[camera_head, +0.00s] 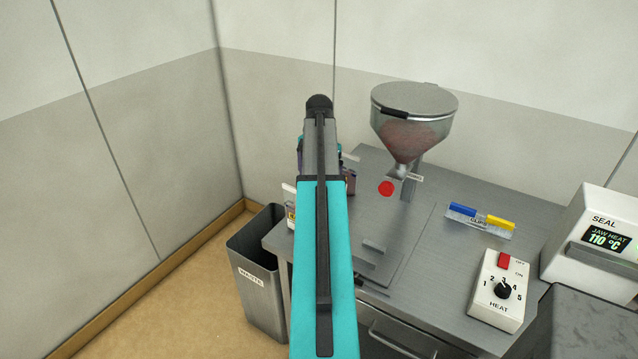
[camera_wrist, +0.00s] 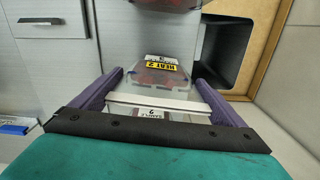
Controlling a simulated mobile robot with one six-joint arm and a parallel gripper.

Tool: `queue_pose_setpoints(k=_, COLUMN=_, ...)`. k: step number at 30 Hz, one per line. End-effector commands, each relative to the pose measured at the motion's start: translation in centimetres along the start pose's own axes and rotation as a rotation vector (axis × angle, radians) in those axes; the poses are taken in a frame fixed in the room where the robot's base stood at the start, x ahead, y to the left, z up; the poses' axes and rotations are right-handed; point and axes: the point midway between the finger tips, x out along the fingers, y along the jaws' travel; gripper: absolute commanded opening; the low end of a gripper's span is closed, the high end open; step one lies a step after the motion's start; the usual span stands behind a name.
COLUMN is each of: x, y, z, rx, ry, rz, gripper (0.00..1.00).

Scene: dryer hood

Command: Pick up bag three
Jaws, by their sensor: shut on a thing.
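My gripper (camera_wrist: 160,88) shows two purple fingers with a clear bag (camera_wrist: 165,72) between them. The bag has a white strip across it, reddish contents and a yellow label reading "HEAT 2" upside down.
A waste bin (camera_head: 262,290) stands left of the steel counter (camera_head: 455,235). A hopper of reddish material (camera_head: 412,125) stands at the back. Clips (camera_head: 480,218), a heat control box (camera_head: 501,290) and a sealer (camera_head: 600,245) are to the right.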

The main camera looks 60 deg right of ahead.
Motion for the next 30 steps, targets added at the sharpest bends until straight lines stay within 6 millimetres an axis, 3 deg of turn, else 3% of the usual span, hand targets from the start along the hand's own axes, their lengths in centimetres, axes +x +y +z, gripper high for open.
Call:
queue_pose_setpoints(k=18, x=-7.6, y=-0.1, z=0.0, rx=0.000, ry=0.000, rz=0.000, gripper=0.54)
queue_pose_setpoints(k=30, x=-8.9, y=0.0, z=0.0, rx=0.000, ry=0.000, rz=0.000, gripper=0.54)
